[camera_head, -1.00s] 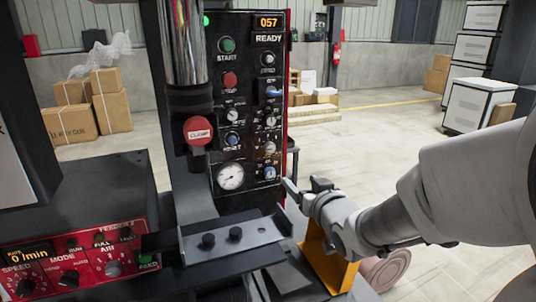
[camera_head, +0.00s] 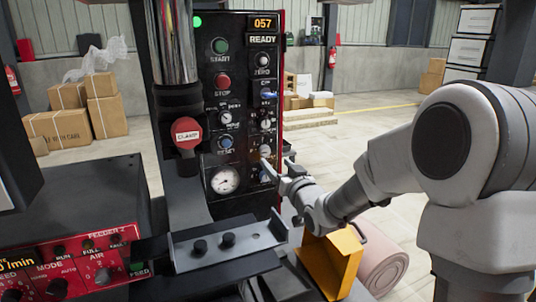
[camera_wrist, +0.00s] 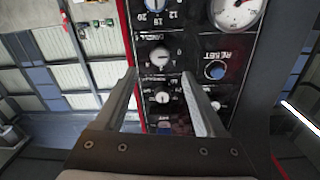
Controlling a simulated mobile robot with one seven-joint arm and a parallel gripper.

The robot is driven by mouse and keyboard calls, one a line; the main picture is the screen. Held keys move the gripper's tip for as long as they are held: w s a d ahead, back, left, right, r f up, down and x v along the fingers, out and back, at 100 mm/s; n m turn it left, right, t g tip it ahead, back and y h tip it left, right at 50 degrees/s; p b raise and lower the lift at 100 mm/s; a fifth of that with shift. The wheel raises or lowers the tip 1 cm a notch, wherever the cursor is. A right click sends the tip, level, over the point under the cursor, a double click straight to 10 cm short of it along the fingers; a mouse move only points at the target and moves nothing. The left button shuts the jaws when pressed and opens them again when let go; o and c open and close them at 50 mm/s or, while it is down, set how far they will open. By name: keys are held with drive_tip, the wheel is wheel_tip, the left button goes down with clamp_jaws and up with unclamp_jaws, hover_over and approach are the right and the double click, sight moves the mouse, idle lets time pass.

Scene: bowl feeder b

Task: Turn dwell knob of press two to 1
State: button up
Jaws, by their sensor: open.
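The control panel (camera_head: 240,100) of a press, reading 057 and READY, stands in the middle of the head view. In the wrist view it appears upside down. The likely dwell knob (camera_wrist: 160,55), white with digits around it and a label that seems to read DWELL, lies just beyond my fingertips. In the head view this knob (camera_head: 265,150) is in the right column, above a blue knob. My gripper (camera_head: 278,162) is open and empty, at the panel's lower right. In the wrist view its fingers (camera_wrist: 160,74) straddle the knob column. I cannot tell the knob's setting.
A pressure gauge (camera_head: 225,180) and a RESET button (camera_head: 226,142) sit left of the knob column. A red clamp button (camera_head: 186,133) is further left. A metal plate with two black knobs (camera_head: 228,239) and an orange bracket (camera_head: 332,262) lie below my gripper.

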sight(266, 151)
drive_tip(key=x, duration=0.7)
drive_tip(key=shift+w+a, duration=0.1)
drive_tip(key=shift+w, duration=0.15)
clamp_jaws()
